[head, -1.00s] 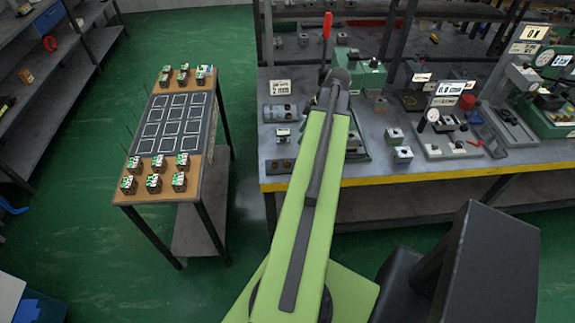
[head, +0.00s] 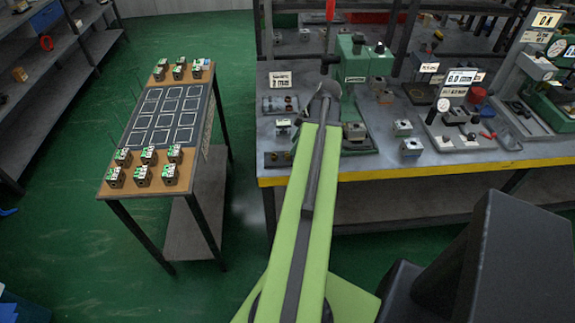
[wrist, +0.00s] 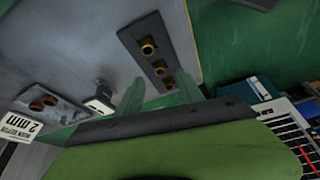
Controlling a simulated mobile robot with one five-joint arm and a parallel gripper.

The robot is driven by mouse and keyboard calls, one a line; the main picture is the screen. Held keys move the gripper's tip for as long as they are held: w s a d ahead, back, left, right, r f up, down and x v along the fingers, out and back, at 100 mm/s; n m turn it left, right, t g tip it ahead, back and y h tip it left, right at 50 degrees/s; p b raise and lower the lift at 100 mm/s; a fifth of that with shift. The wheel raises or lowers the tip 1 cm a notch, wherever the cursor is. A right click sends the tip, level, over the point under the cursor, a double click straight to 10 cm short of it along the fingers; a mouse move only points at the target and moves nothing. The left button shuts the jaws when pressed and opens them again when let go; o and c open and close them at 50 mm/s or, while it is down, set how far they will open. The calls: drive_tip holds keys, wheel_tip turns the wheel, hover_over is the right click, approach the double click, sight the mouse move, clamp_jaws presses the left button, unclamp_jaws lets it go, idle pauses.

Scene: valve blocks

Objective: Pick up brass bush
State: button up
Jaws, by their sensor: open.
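In the wrist view, several brass bushes, one of them the brass bush (wrist: 147,47), sit in a row on a dark plate (wrist: 130,35) on the grey bench. My gripper (wrist: 160,92) is open and empty, its two green fingers apart just short of the row's near end. The fingers do not touch a bush as far as I can see. In the head view, the dark plate (head: 278,160) lies near the bench's front edge, just left of my arm. My gripper's fingers are hidden there behind the arm.
A green press (head: 354,75) and grey blocks (head: 411,147) stand right of my arm. A side table (head: 160,125) holds several small blocks.

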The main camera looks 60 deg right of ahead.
sight(288, 155)
drive_tip(key=b+x, duration=0.5)
drive_tip(key=shift+w+f, duration=0.1)
drive_tip(key=shift+f, duration=0.05)
drive_tip(key=shift+a+r, duration=0.1)
drive_tip(key=shift+r, duration=0.1)
clamp_jaws()
